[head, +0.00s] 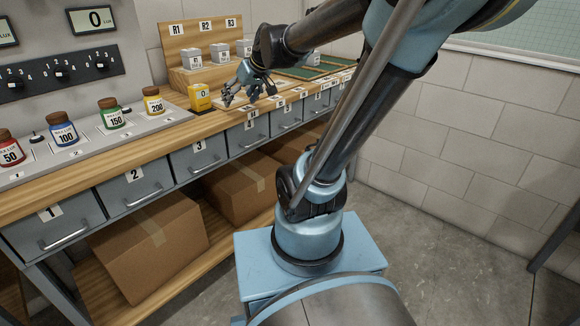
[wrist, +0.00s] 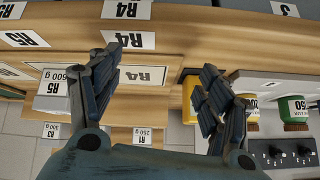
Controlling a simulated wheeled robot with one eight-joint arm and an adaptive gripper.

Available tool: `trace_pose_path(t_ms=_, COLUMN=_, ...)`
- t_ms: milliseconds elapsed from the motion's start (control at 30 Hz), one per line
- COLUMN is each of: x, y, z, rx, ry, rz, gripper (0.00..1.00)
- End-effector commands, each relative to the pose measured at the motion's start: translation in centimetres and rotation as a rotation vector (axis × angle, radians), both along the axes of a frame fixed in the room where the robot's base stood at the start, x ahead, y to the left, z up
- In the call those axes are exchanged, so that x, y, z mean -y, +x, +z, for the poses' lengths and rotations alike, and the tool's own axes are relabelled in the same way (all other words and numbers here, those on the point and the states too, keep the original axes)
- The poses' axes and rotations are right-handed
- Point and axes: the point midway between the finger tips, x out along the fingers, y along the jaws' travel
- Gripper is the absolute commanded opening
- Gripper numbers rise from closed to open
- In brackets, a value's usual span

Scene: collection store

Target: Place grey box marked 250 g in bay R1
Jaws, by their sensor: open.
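In the head view three small grey boxes stand on the wooden stepped rack under the signs R1 (head: 177,29), R2 and R3: left box (head: 192,59), middle box (head: 219,51), right box (head: 244,48). Their weight markings are too small to read there. My gripper (head: 241,93) is over the counter in front of the rack. In the wrist view it (wrist: 160,90) is open and empty, its fingers spread above a framed R4 place (wrist: 150,75). A tag reading 250 g (wrist: 143,136) shows beyond the fingers on wood; I cannot tell which box it belongs to.
A yellow box marked 0 (head: 200,98) stands on the counter left of my gripper. A grey box marked 600 g (wrist: 58,98) stands at left in the wrist view. Coloured jars (head: 110,113) line the counter's left part. Drawers (head: 195,158) front the bench.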

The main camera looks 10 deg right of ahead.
Motion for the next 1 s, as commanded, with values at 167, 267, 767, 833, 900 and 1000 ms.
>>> trace_pose_path(t_ms=167, x=3.7, y=-7.3, z=-5.1, rx=-0.152, ry=-0.067, rz=-0.097, gripper=0.71)
trace_pose_path(t_ms=267, x=5.8, y=-11.3, z=-8.0, rx=-0.235, ry=-0.109, rz=-0.162, gripper=0.71)
trace_pose_path(t_ms=767, x=11.8, y=-22.1, z=-15.6, rx=-0.460, ry=-0.238, rz=-0.399, gripper=0.71)
trace_pose_path(t_ms=833, x=11.9, y=-22.1, z=-15.6, rx=-0.461, ry=-0.239, rz=-0.400, gripper=0.71)
trace_pose_path(t_ms=900, x=11.8, y=-22.1, z=-15.6, rx=-0.460, ry=-0.239, rz=-0.399, gripper=0.71)
trace_pose_path(t_ms=1000, x=11.8, y=-22.1, z=-15.6, rx=-0.460, ry=-0.238, rz=-0.399, gripper=0.71)
